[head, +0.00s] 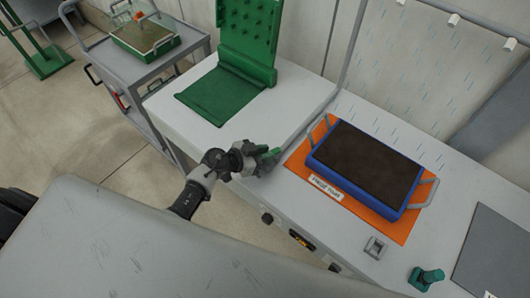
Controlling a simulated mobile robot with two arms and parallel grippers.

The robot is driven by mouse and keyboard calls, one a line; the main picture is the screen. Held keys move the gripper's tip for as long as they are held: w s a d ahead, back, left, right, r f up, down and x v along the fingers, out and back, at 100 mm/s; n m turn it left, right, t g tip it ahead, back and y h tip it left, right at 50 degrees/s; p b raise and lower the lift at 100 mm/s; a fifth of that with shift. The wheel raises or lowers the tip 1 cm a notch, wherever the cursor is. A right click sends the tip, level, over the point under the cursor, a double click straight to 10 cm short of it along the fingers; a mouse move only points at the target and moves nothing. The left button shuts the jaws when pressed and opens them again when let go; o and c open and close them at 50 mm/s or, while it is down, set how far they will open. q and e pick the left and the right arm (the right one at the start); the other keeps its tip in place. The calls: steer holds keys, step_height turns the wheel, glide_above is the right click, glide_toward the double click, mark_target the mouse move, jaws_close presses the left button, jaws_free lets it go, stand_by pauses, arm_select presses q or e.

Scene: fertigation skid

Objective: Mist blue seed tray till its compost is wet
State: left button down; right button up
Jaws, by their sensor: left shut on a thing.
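The blue seed tray (361,191) sits on an orange mat (300,170) on the white bench, with a grey handle at each end. Its compost (373,162) looks dark brown all over. Thin pale blue mist streaks (372,118) show behind and around the tray and against the back wall. My left gripper (268,155) is left of the tray, apart from it. It is shut on a small green part (271,153), possibly a valve handle, mostly hidden by the fingers. My right gripper is not in view.
White nozzles (453,19) line a rail above the bench. A green pegged stand (247,40) is at the back left. A trolley (185,45) holds another, green tray (128,40). A green knob (428,277) and a grey plate (497,255) are at the front right.

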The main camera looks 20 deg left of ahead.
arm_select(q)
steer(key=shift+w+a+m+g+h, duration=0.2)
steer(key=shift+a+m+g+h, duration=0.05)
steer(key=shift+m+g+h, duration=0.55)
steer(key=shift+w+m+g+h, duration=0.15)
steer(key=shift+m+g+h, duration=0.35)
steer(key=shift+m+g, duration=0.5)
steer(key=m+g+b, duration=0.1)
steer(key=m+g+h+b, duration=0.1)
steer(key=shift+w+a+f+m+g, duration=0.15)
steer(key=shift+w+f+m+g, duration=0.05)
steer(key=shift+m+g, duration=0.2)
steer(key=m+g+b, duration=0.3)
steer(key=g+b, duration=0.1)
steer(key=b, duration=0.1)
steer(key=m+g+b, duration=0.2)
steer(key=shift+w+m+b, duration=0.3)
steer(key=shift+w+b, duration=0.05)
steer(key=shift+w, duration=0.05)
steer(key=shift+r+m+g+b, duration=0.2)
steer(key=shift+m+g+b, duration=0.6)
steer(key=shift+g+b, duration=0.3)
steer(key=c, duration=1)
jaws_free()
steer(key=shift+d, duration=0.2)
steer(key=shift+c, duration=0.2)
